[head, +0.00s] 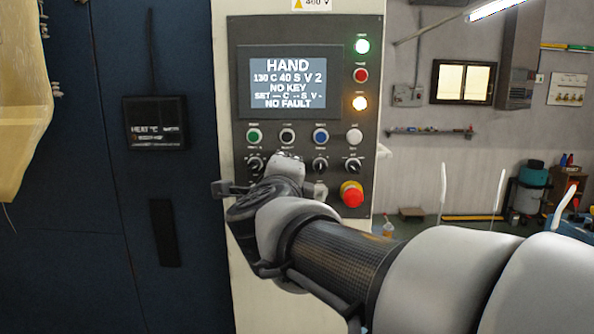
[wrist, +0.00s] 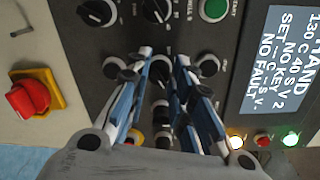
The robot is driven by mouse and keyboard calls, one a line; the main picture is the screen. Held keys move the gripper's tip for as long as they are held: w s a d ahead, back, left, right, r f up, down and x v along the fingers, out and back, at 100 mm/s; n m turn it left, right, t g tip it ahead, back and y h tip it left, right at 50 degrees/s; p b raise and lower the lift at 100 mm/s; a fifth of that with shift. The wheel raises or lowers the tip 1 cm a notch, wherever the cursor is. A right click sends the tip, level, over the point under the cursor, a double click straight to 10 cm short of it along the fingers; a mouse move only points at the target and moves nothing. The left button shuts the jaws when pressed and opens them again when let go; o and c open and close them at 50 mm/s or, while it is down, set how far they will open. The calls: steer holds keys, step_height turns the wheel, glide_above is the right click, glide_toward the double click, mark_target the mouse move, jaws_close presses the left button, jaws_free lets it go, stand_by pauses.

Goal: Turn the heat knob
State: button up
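The dark control panel (head: 236,130) has a row of turn knobs under its push buttons. The leftmost knob (head: 255,164) and two to the right show in the head view; my gripper (head: 262,194) covers the part between. In the wrist view, turned sideways, my gripper (wrist: 164,58) has its fingers apart on either side of a black knob (wrist: 160,70), second in that row. I cannot tell whether they touch it. Knob labels are too small to read, so the heat knob is not identifiable by name. The screen (head: 288,80) reads HAND, 130 C 40 S V 2, NO KEY, NO FAULT.
Green and amber lamps (head: 360,103) are lit. A black HEAT °C box (head: 156,124) hangs on the blue cabinet at left.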

steer(key=o, duration=0.4)
steer(key=shift+c, duration=0.2)
steer(key=shift+s, duration=0.1)
steer(key=s, duration=1.1)
steer(key=shift+s+r, duration=0.2)
steer(key=shift+s, duration=0.2)
